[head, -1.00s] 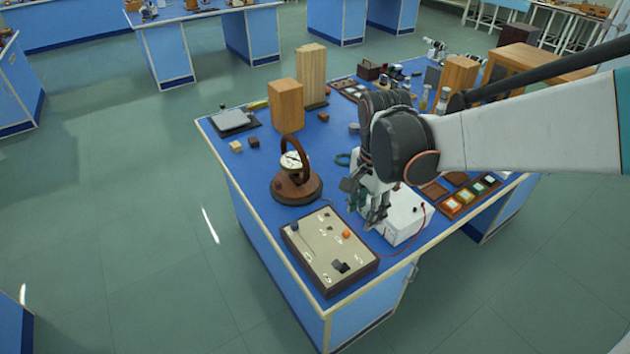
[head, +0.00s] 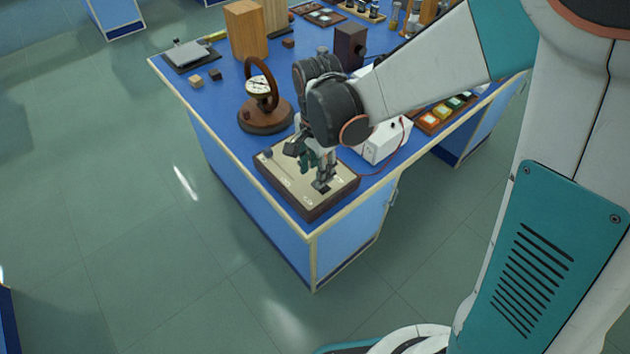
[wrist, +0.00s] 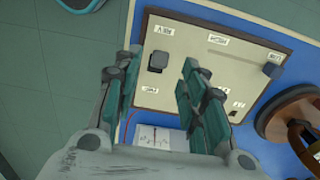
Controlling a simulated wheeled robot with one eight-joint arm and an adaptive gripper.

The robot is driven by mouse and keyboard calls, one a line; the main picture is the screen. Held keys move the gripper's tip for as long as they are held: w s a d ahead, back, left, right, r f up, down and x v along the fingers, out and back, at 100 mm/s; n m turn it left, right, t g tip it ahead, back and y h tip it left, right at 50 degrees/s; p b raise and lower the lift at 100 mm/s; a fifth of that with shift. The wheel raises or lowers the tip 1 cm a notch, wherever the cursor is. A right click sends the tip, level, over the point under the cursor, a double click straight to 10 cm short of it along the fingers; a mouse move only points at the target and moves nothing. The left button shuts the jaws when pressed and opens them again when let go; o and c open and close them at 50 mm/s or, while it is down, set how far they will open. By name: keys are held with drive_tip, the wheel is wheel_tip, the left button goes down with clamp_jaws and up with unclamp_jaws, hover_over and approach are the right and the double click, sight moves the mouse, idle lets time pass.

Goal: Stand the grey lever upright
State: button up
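The grey lever (wrist: 158,60) is a small dark grey block with a dark base on a beige control panel (wrist: 207,62) with a brown rim. In the wrist view it lies between and slightly beyond the tips of my gripper (wrist: 161,57), which is open, with clear gaps on both sides. From above I cannot tell how far the lever tilts. In the head view my gripper (head: 320,180) points down over the front part of the panel (head: 285,183). It hides most of the lever there.
A blue-grey knob (wrist: 271,70) sits at another panel corner. A round instrument with a brown ring (head: 265,118) stands behind the panel. A white box (head: 385,142) with a red wire (head: 385,168) is to the right. The bench corner is close in front.

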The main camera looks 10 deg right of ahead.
drive_tip(key=shift+f+b, duration=1.1)
drive_tip(key=shift+f, duration=1)
clamp_jaws()
